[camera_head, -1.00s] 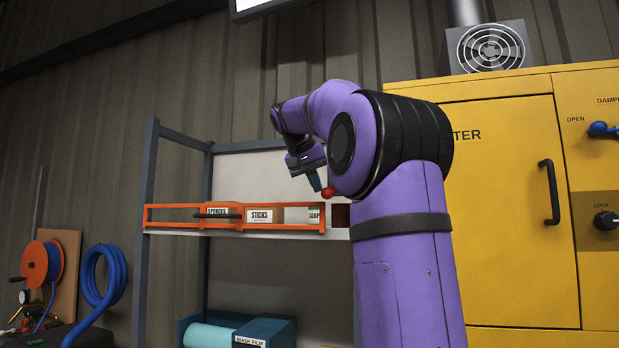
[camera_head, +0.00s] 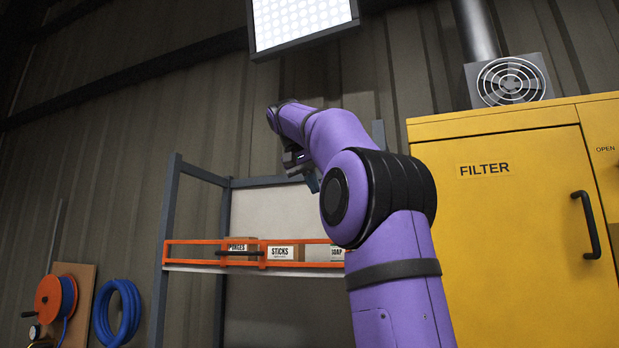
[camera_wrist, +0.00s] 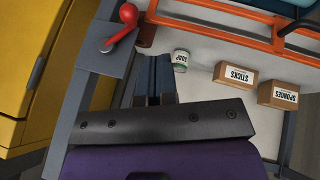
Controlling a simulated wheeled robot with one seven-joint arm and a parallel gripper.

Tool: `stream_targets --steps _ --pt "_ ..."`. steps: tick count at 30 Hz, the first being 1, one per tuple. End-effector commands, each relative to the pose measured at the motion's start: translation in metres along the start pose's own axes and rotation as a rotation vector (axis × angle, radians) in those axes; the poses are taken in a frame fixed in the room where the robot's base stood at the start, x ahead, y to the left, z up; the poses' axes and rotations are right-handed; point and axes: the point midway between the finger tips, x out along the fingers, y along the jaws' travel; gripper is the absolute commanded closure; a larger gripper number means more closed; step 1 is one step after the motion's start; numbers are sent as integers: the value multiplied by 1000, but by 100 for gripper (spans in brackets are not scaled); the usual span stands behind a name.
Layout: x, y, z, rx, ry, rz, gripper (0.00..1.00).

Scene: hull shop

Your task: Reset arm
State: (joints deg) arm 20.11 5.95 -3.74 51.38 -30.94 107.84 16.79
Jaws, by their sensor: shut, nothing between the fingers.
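My purple arm is raised in the middle of the head view, in front of a grey shelf rack. My gripper (camera_head: 313,183) shows there as a small dark part, half hidden behind my arm. In the wrist view my gripper (camera_wrist: 154,92) has its fingers shut with nothing between them. It is over the shelf area, apart from the boxes and the small soap container.
The rack's orange rail (camera_head: 205,243) fronts a sticks box (camera_head: 284,252), a sponges box (camera_wrist: 279,95) and a soap container (camera_wrist: 181,60). A red-knobbed lever (camera_wrist: 121,30) is near my gripper. A yellow filter cabinet (camera_head: 500,220) stands right; blue hose (camera_head: 118,312) hangs left.

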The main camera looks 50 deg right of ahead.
Motion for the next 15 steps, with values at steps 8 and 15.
stream_targets --steps 8,15 --pt "-20 -1 -1 -1 1 0 100" --pt "-22 -1 0 0 0 0 100"
